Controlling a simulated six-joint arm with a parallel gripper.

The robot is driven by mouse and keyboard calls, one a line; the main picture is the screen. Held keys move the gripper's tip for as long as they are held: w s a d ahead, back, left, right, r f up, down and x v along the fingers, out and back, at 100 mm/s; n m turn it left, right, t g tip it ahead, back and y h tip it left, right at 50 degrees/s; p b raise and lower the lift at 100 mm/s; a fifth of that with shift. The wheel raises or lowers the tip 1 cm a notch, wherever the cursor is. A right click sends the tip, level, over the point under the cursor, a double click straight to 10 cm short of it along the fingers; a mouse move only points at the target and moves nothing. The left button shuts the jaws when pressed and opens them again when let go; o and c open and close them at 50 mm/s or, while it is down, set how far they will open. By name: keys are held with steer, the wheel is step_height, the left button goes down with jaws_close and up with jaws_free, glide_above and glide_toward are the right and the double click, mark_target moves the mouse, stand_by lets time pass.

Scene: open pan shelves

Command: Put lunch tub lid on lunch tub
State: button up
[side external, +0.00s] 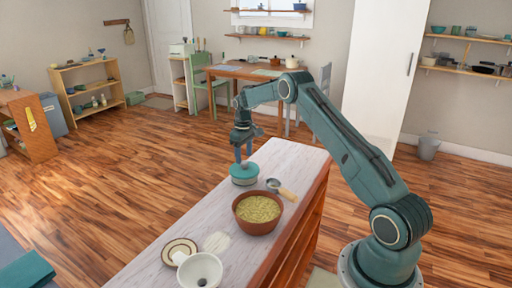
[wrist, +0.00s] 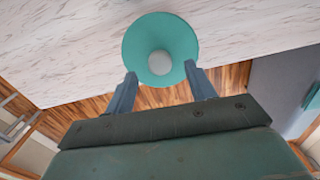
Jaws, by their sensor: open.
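The teal round lunch tub (side external: 244,180) stands near the far end of the pale worktop in the side view. The teal lunch tub lid (side external: 244,169) appears to lie level on top of it; at this size I cannot tell how snugly it fits. In the wrist view the lid (wrist: 138,42) is a teal disc with a pale round knob, and it hides whatever is under it. My gripper (side external: 243,156) points down just above the lid. In the wrist view my gripper (wrist: 160,78) has its fingers spread wide with nothing between them, and the knob is beyond the fingertips.
On the worktop (side external: 150,262), a brown bowl of green-yellow grains (side external: 258,209), a wooden-handled scoop (side external: 282,189), a rimmed plate (side external: 178,250) and a white funnel-like bowl (side external: 200,270) stand nearer the camera. The worktop left of the tub is clear. Its edge is close behind the tub.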

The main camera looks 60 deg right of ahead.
steer(key=shift+r, duration=0.3)
steer(key=shift+r, duration=0.7)
steer(key=shift+r, duration=0.35)
steer(key=shift+r, duration=0.7)
steer(key=shift+r, duration=0.55)
step_height(320, 180, up, 14)
steer(key=shift+f, duration=0.25)
steer(key=shift+r, duration=0.1)
